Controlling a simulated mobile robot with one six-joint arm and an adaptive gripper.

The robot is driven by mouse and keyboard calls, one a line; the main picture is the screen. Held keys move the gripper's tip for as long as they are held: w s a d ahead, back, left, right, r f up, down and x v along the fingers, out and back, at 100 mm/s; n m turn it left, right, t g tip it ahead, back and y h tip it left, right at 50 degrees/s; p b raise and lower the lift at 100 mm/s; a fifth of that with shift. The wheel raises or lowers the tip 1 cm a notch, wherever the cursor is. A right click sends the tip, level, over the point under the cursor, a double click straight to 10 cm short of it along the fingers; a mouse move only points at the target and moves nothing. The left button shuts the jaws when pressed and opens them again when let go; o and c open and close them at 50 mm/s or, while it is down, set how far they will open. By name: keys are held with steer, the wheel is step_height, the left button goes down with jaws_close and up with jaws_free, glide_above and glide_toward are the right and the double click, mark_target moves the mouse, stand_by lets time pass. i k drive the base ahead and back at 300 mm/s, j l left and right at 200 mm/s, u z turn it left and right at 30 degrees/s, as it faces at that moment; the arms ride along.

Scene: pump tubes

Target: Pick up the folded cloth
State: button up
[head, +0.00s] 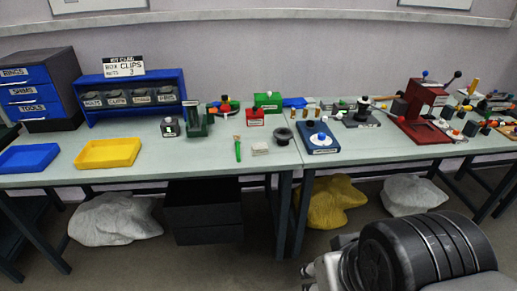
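A small pale beige flat thing that looks like the folded cloth (260,149) lies on the grey-green worktop in the head view, near the front edge and left of the seam between the two tables. It is small in the picture, and its folds cannot be made out. A green-handled tool (238,149) lies just to its left, and a dark round flanged piece (283,136) stands to its right. Nothing covers the cloth.
A yellow tray (107,153) and a blue tray (28,158) lie at the left. A blue base with a white knob (320,139) and a red press (422,115) stand to the right. The worktop in front of the cloth is clear.

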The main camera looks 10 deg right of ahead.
mark_target(260, 149)
steer(key=i+j, duration=0.1)
steer(key=i, duration=1.75)
